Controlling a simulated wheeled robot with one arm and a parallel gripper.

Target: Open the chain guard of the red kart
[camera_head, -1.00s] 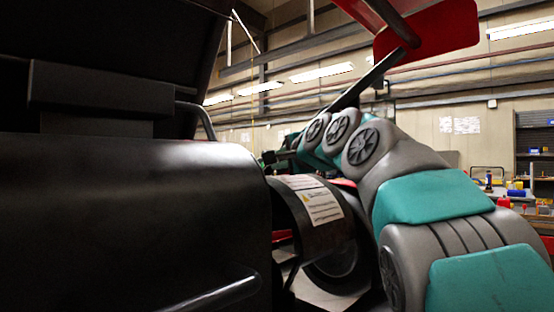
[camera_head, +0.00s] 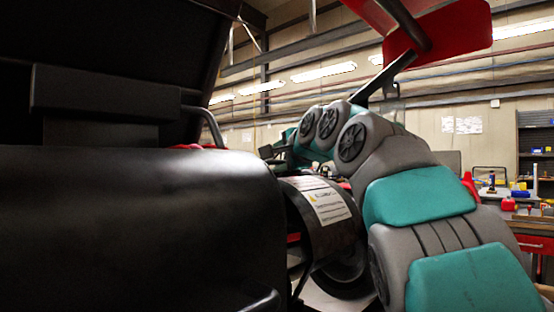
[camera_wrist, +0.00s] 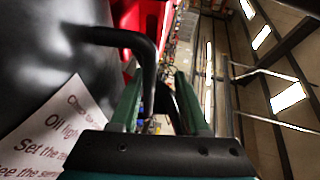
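The chain guard appears to be the dark curved cover (camera_head: 338,232) with a white warning label (camera_head: 326,206), right of a large black rounded body in the head view. In the wrist view a black curved surface (camera_wrist: 50,60) with a white printed label (camera_wrist: 62,135) fills the left. A bent black bar handle (camera_wrist: 120,38) rises from it and comes down between my green fingers. My gripper (camera_wrist: 160,85) looks open around the handle, closer to the left finger, with a gap on the right. In the head view my gripper is small and dark, beyond the guard; its fingers are unclear.
The large black body (camera_head: 130,230) blocks the near left. A black bar (camera_head: 207,122) stands behind it. A red panel (camera_head: 440,35) on a dark post hangs over my arm. A red workbench (camera_head: 535,244) with small items stands at the far right.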

